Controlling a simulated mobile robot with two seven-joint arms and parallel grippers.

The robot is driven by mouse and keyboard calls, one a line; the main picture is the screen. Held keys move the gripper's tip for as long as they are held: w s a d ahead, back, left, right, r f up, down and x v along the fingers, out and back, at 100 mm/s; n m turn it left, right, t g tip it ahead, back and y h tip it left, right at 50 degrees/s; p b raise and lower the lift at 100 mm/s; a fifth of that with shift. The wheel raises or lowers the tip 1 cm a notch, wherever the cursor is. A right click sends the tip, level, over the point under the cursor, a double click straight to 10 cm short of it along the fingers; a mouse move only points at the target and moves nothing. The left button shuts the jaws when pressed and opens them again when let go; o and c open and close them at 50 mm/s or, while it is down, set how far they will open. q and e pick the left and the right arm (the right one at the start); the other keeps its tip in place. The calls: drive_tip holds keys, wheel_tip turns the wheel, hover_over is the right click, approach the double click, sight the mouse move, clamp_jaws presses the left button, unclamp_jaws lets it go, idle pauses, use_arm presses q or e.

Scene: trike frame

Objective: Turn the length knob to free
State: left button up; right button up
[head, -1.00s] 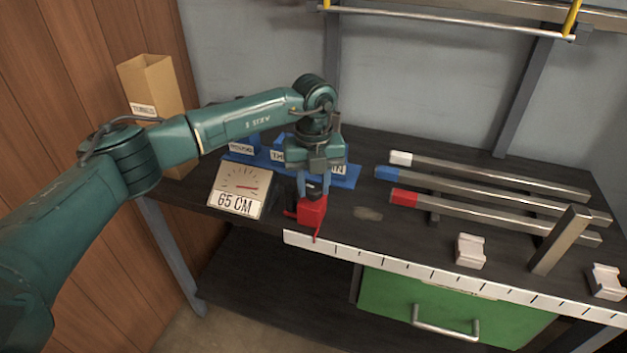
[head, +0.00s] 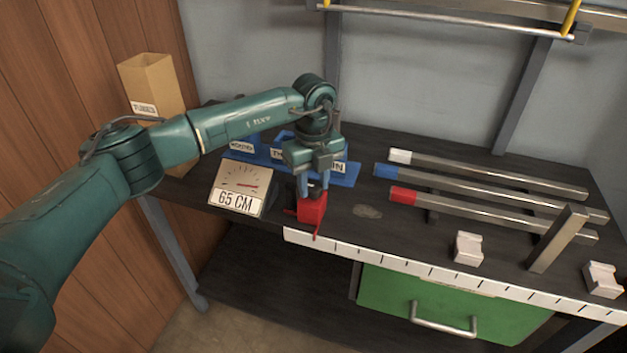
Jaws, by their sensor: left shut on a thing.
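A red block (head: 312,210) with thin red arms stands at the table's front edge, at the left end of the white ruled strip. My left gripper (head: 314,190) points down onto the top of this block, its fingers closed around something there. The fingers hide what they hold, so the knob's shape and setting cannot be made out. My right gripper is not in view.
A blue labelled tray (head: 347,178) lies behind the gripper. Bars with white, blue and red ends (head: 403,196) lie to the right. A cardboard box (head: 152,85) is back left.

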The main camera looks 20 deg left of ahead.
sight(313, 186)
use_arm(q)
drive_tip(key=o, duration=1)
drive_tip(key=shift+r, duration=0.1)
wheel_tip(313, 186, up, 13)
drive_tip(key=shift+b, duration=0.4)
